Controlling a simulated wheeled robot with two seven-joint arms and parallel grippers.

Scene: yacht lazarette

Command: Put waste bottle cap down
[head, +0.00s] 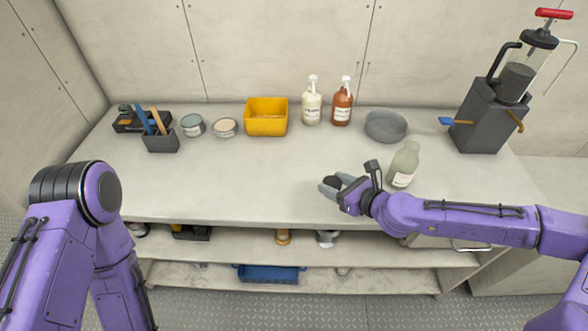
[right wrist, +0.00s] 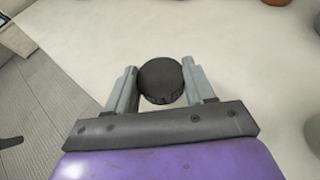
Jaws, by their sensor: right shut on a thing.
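The waste bottle cap (right wrist: 161,80) is a round, dark, ridged cap. My right gripper (right wrist: 160,88) is shut on it, with one grey finger on each side in the right wrist view. In the head view my right gripper (head: 332,187) is over the front part of the counter, with the dark cap (head: 333,182) between its fingers. How far the cap is above the counter I cannot tell. A greenish bottle with a white label, the waste bottle (head: 404,166), stands just right of my right gripper; my right arm passes in front of it. My left gripper is out of view.
The counter (head: 240,185) is clear left of the gripper. At the back stand a yellow bin (head: 266,118), two pump bottles (head: 312,104), a grey bowl (head: 386,126) and a dark pump device (head: 484,118). Tins (head: 192,125) and a tool holder (head: 161,142) are at left.

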